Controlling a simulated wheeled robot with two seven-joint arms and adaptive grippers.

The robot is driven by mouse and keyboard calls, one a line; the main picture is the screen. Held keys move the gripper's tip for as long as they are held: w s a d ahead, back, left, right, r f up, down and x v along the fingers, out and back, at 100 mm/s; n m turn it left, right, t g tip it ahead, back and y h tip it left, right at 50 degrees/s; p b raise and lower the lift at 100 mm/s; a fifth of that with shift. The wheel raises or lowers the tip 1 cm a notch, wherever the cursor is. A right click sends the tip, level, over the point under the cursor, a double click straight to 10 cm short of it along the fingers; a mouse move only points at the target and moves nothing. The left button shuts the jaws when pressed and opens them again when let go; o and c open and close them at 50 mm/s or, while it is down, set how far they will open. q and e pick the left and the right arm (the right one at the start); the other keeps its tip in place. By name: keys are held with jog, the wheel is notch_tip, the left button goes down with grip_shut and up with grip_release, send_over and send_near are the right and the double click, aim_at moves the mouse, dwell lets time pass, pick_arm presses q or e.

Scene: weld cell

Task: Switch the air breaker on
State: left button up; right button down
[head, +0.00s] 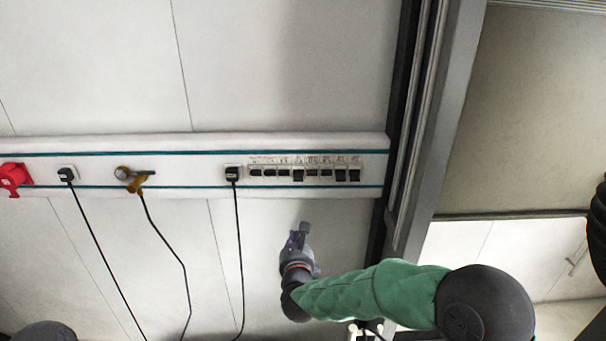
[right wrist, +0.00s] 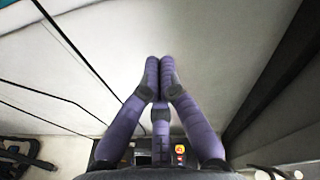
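A row of several small dark breaker switches (head: 298,175) sits in the white wall trunking (head: 205,146). Small red labels are above them, too small to read, so I cannot tell which is the air breaker. Some dark switch faces look larger and lower than others. My right gripper (head: 304,228) is below the row, apart from it. In the right wrist view its purple fingers (right wrist: 159,62) meet at the tips, with nothing seen between them. The switches are not seen in the right wrist view. My left gripper is not in view.
A black plug (head: 233,173) with a hanging cable is just left of the switches. Farther left are a yellowish fitting (head: 132,179), another black plug (head: 67,174) and a red socket (head: 14,178). A dark vertical frame (head: 428,130) stands right of the trunking.

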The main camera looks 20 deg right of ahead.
aim_at(298, 177)
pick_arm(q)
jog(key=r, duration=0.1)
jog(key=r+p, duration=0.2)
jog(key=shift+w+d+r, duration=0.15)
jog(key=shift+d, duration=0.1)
pick_arm(e)
notch_tip(298, 177, up, 10)
jog(key=d+m+t+h, duration=0.1)
jog(key=m, duration=0.3)
jog(key=shift+d+f+m, duration=0.2)
jog(key=shift+d+m, duration=0.05)
jog(key=shift+m, duration=0.15)
jog(key=p+x, duration=0.3)
jog(key=x, duration=0.7)
jog(key=shift+d, duration=0.1)
pick_arm(q)
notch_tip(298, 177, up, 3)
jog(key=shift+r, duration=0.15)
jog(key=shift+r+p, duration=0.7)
jog(key=shift+p, duration=0.25)
pick_arm(e)
jog(key=shift+s+r+g, duration=0.3)
jog(key=shift+r+g, duration=0.1)
jog(key=shift+g, duration=0.4)
